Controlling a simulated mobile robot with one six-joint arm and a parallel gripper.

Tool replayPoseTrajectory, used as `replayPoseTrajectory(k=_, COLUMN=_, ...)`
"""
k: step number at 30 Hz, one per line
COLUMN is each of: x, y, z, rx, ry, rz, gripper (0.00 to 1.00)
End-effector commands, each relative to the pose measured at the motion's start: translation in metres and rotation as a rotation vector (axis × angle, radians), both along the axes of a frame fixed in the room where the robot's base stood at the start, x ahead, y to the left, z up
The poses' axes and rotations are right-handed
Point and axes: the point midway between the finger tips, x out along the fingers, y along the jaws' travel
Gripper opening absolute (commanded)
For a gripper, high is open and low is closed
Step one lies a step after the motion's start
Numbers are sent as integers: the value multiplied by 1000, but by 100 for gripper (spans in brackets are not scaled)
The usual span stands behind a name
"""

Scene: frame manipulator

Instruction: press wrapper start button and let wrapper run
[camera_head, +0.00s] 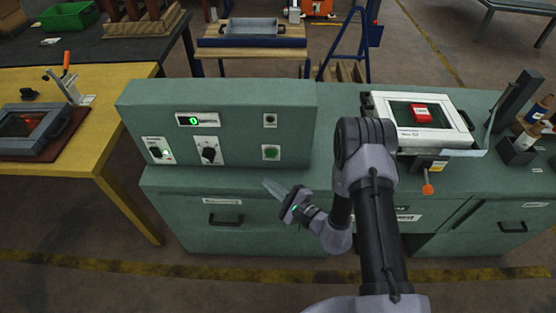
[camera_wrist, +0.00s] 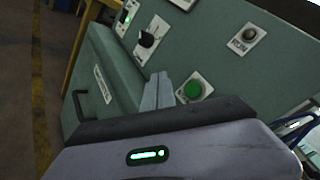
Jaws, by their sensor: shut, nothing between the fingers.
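The green machine's control panel (camera_head: 235,115) faces me, with a round green button (camera_head: 271,152) at its lower right. The green button (camera_wrist: 193,90) also shows in the wrist view, just right of my fingertips. Above it is a small dark button (camera_head: 269,120). To the left are a black rotary knob (camera_head: 209,152), a lit green display (camera_head: 197,120) and another dial (camera_head: 157,151). My gripper (camera_head: 268,184) is shut and empty, in front of and below the green button in the head view. Its fingers (camera_wrist: 158,92) point toward the panel; contact cannot be told.
On the right of the worktop stands a white frame unit (camera_head: 424,123) with a red block (camera_head: 420,112) and an orange-knobbed lever (camera_head: 428,188). Bottles (camera_head: 537,110) stand farther right. A yellow table (camera_head: 100,85) adjoins at left. The ledge below the panel is clear.

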Motion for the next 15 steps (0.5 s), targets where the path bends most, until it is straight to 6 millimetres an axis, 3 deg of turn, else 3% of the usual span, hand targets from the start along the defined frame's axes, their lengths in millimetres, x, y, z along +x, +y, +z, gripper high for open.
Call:
replayPoseTrajectory(k=3, x=0, y=-4, z=-8, rx=-7, ry=3, rz=-22, gripper=0)
replayPoseTrajectory(k=15, x=6, y=-4, z=-7, rx=-7, ry=1, rz=-20, gripper=0)
